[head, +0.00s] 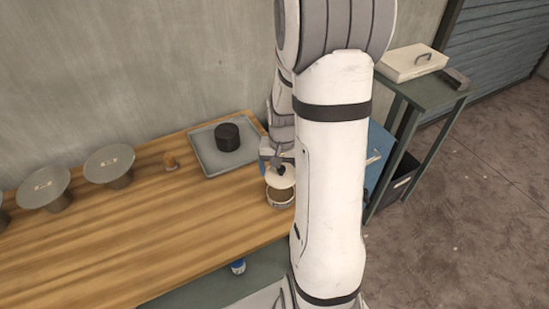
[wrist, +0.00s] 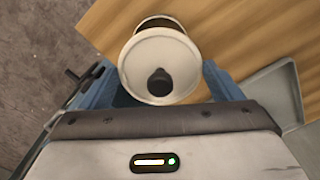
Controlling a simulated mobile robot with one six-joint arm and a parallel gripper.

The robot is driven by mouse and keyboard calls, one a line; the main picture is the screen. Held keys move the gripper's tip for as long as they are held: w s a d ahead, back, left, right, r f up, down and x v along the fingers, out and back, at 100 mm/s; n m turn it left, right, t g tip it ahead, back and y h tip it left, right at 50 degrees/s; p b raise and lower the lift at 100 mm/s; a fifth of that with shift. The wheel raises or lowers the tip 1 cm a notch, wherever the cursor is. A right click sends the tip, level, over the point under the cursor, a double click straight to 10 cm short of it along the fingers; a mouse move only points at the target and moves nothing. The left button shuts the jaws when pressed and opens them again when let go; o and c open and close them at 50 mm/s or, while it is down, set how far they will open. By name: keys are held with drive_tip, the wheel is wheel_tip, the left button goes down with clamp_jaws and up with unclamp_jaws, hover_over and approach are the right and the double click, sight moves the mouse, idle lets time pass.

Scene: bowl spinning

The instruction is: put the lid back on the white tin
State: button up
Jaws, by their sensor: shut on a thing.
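The lid is a pale round disc with a black knob (wrist: 160,68). My gripper (wrist: 160,84) has its blue fingers at either side of the lid and is shut on it; the knob is free between them. In the head view the lid (head: 279,183) is at my gripper (head: 275,168), over the tin (head: 280,199) near the workbench's right end. In the wrist view only a dark and pale edge of the tin (wrist: 158,21) shows past the lid. I cannot tell whether lid and tin touch.
A grey tray (head: 205,160) with a black cylinder (head: 228,137) lies behind the tin on the wooden workbench (head: 150,225). A green side table (head: 425,88) stands at right.

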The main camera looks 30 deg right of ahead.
drive_tip(key=shift+f+b, duration=2.35)
drive_tip(key=shift+f, duration=0.8)
drive_tip(key=shift+s, duration=0.1)
drive_tip(key=shift+f+b, duration=0.15)
drive_tip(key=shift+b, duration=0.2)
drive_tip(key=o, duration=0.8)
drive_tip(key=shift+r+p, duration=2.6)
drive_tip(key=shift+r, duration=0.95)
